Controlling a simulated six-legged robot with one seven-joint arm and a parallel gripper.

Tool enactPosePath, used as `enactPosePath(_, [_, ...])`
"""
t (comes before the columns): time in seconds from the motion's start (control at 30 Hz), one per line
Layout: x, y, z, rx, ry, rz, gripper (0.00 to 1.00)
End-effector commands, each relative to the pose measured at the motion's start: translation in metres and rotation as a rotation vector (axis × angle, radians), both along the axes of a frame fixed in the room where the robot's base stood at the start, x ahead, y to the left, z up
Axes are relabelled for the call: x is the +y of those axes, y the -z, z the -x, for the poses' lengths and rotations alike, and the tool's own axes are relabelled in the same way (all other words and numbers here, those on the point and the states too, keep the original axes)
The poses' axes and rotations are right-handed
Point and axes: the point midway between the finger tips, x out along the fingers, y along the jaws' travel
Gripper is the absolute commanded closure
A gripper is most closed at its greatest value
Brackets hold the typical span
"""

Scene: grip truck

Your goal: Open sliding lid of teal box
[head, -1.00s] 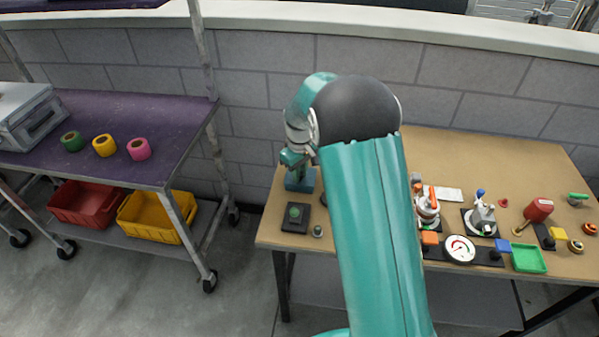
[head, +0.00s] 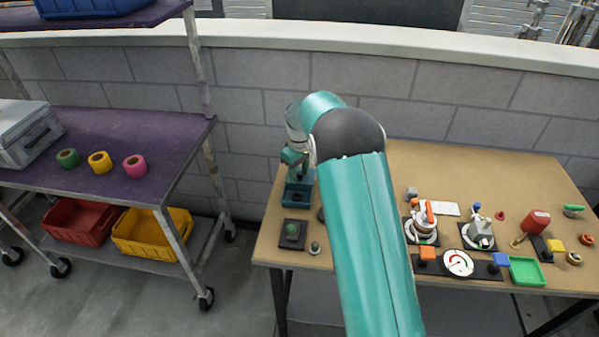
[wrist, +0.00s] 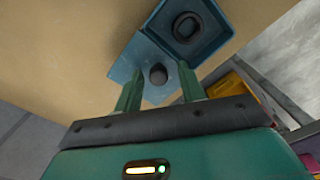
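The teal box (head: 303,188) stands at the left end of the tan table in the head view, partly hidden by my gripper and arm. In the wrist view the box (wrist: 213,40) shows an open compartment with a dark oval thing inside. A flat teal lid (wrist: 150,55) with a dark round knob (wrist: 158,74) lies beside that opening, towards my gripper. My gripper (wrist: 160,78) is open, its two green fingers apart on either side of the knob. Whether a finger touches the knob or lid I cannot tell.
A black plate with a green button (head: 292,232) and a small round knob (head: 314,248) sit in front of the box. Dials, valves and a green tray (head: 527,271) fill the table's right side. A purple-topped cart (head: 120,125) stands left, across a gap.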

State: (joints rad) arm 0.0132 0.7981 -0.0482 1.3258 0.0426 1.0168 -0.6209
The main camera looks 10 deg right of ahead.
Motion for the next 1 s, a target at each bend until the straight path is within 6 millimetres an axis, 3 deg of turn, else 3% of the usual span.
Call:
enactPosePath(0.27, [-0.001,0.000,0.000,0.002,0.001,0.001,0.59])
enactPosePath(0.43, [-0.001,-0.012,0.000,-0.001,0.001,0.002,0.59])
enactPosePath(1.0, [-0.001,-0.124,0.000,-0.002,0.001,0.001,0.59])
